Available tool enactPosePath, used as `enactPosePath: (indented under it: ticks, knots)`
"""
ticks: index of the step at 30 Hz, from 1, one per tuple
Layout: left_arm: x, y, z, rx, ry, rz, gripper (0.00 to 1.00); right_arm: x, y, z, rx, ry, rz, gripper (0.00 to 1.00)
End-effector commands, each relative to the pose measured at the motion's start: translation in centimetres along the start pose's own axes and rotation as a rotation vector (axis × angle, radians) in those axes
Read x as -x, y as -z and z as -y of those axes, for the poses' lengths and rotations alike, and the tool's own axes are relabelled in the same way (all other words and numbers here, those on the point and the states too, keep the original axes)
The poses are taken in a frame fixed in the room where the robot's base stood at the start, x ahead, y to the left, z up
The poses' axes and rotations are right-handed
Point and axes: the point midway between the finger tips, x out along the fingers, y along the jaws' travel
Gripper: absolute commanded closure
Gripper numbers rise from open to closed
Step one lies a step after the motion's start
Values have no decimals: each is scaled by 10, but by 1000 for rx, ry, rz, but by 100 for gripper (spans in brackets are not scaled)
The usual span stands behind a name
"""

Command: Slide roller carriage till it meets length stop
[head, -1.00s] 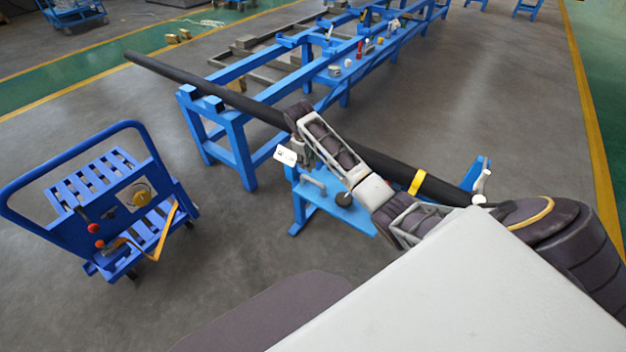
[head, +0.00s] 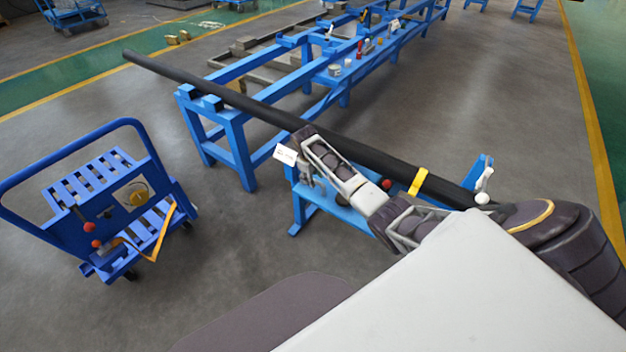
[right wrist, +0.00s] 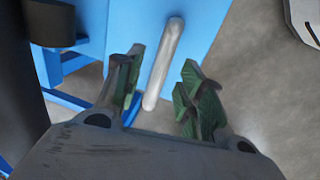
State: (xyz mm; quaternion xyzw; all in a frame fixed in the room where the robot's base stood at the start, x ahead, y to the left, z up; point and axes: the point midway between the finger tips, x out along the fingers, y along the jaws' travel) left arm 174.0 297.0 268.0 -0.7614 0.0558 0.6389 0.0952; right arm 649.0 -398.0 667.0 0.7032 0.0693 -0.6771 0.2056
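The blue roller carriage (head: 299,212) stands under the near part of a long dark pipe (head: 240,100), partly hidden by my right arm. In the right wrist view, a light grey bar handle (right wrist: 164,62) stands against the blue face of the carriage (right wrist: 130,28). My right gripper (right wrist: 157,82) is open, with its green-padded fingers on either side of the handle's lower end in that view. I cannot tell whether they touch it. In the head view my right gripper (head: 304,176) is small and partly hidden by its arm. I cannot make out the length stop. My left gripper is not in view.
A long blue frame table (head: 235,150) carries the pipe's far part. A blue cart (head: 100,215) stands left. Bare floor lies between cart and carriage.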

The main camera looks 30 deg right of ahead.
Motion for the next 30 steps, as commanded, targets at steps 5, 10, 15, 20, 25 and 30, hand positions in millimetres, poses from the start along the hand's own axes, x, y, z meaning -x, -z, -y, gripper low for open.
enactPosePath:
  ticks: [5, 10, 15, 20, 25, 30]
  knots:
    - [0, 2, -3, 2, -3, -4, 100, -10, 0, 0, 0, 0, 0, 61]
    - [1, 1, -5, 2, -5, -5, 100, -11, 0, 0, 0, 0, -1, 61]
    - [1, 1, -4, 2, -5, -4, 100, -11, 0, 0, 0, 0, -1, 61]
    - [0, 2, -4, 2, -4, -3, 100, -11, 0, 0, 0, 0, -1, 80]
    - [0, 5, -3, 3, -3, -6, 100, -11, 0, 0, 0, 0, -1, 100]
    - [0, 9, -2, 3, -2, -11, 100, -11, 0, 0, 0, 1, -1, 100]
